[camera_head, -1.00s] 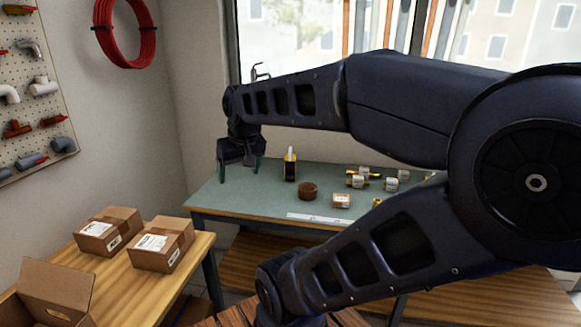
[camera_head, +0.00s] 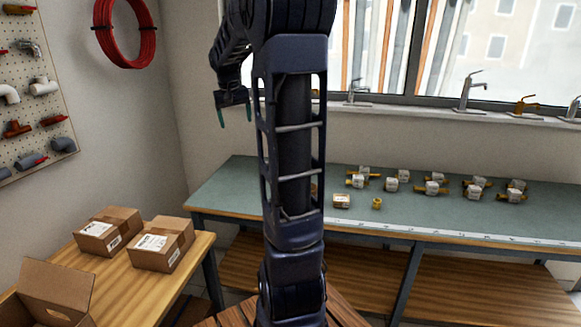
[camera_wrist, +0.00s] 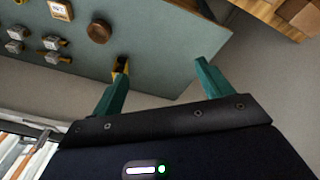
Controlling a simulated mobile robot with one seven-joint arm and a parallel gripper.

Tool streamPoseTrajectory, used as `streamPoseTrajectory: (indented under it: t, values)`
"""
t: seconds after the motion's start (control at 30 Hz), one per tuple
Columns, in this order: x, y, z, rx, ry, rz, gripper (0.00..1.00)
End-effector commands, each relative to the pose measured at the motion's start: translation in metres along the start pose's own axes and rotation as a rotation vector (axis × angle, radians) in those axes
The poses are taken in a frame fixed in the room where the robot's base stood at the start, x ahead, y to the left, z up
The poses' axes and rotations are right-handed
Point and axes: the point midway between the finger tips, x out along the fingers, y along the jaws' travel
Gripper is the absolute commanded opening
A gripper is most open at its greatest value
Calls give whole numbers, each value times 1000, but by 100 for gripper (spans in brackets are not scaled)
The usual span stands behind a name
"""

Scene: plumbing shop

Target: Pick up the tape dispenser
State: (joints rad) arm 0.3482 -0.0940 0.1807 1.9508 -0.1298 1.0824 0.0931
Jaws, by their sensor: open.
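A small yellow and black item (camera_wrist: 120,65), which seems to be the tape dispenser, stands on the green bench top (camera_wrist: 165,35) in the wrist view. It shows just beyond the tip of my left-hand finger and is partly hidden by it. A round brown roll (camera_wrist: 98,32) lies near it. In the head view my arm hides the dispenser, and only an edge of the roll (camera_head: 314,190) shows. My gripper (camera_wrist: 161,68) is open and empty, its green fingers spread apart. In the head view it (camera_head: 235,112) hangs high above the bench's left end.
Several boxed brass fittings (camera_head: 432,188) and a small carton (camera_head: 341,201) stand on the bench. Faucets (camera_head: 470,92) line the window sill behind it. Cardboard boxes (camera_head: 162,243) sit on the wooden table at left. The bench's left end looks clear.

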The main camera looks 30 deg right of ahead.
Motion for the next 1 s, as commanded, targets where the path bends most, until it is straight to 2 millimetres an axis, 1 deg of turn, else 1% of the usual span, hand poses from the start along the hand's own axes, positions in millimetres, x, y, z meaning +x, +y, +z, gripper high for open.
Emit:
streamPoseTrajectory:
  t: [0.03,0.1,0.27,0.5,0.67,0.8,0.97,1.0]
  values:
    - [8,7,-17,13,-13,2,78]
    - [18,16,-37,28,-26,4,78]
    - [42,39,-80,62,-58,7,78]
    - [89,81,-139,122,-103,2,78]
    - [126,116,-172,169,-131,-7,78]
    - [161,148,-197,212,-154,-20,78]
    - [205,189,-219,267,-181,-35,78]
    - [216,200,-223,283,-188,-40,78]
